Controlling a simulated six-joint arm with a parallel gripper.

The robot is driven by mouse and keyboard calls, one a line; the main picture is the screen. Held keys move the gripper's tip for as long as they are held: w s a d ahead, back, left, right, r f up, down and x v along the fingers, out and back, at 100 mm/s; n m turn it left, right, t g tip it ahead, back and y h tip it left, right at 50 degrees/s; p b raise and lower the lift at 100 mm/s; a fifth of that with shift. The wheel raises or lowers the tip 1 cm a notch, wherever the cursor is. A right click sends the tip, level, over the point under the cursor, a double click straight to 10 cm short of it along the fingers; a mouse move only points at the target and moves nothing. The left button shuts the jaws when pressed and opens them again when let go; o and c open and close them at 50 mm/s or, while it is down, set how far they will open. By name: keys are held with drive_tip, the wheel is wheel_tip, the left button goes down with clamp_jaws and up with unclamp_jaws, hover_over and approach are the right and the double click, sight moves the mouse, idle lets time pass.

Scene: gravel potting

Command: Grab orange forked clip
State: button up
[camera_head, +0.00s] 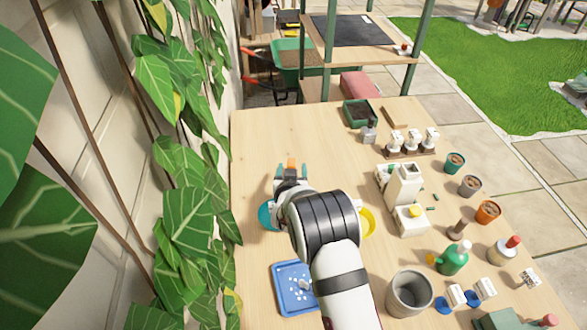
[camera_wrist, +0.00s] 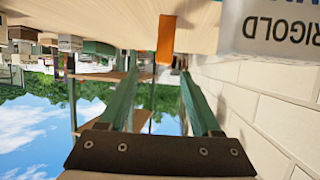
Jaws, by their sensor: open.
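The orange clip (camera_head: 291,163) shows as a small orange piece just beyond my gripper's end in the head view. In the wrist view the orange clip (camera_wrist: 166,38) is a narrow upright strip at the top centre, just beyond the fingertips and nearer the right one. Its forked shape cannot be made out. My gripper (camera_head: 292,174) is open above the left part of the wooden table. In the wrist view my gripper's (camera_wrist: 158,75) two green fingers are spread apart with nothing between them. I cannot tell how far the clip is from the tips.
A pale block lettered "RIGOLD" (camera_wrist: 275,28) is close at the right in the wrist view. A teal bowl (camera_head: 266,216) and yellow bowl (camera_head: 368,222) flank my arm. A blue tray (camera_head: 283,292) lies in front. Pots and bottles line the right; the table's back left is clear.

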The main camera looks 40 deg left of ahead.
sight(291, 164)
drive_tip(key=x, duration=0.6)
drive_tip(key=shift+a+f, duration=0.35)
drive_tip(key=shift+f, duration=0.05)
drive_tip(key=shift+s, duration=0.1)
clamp_jaws()
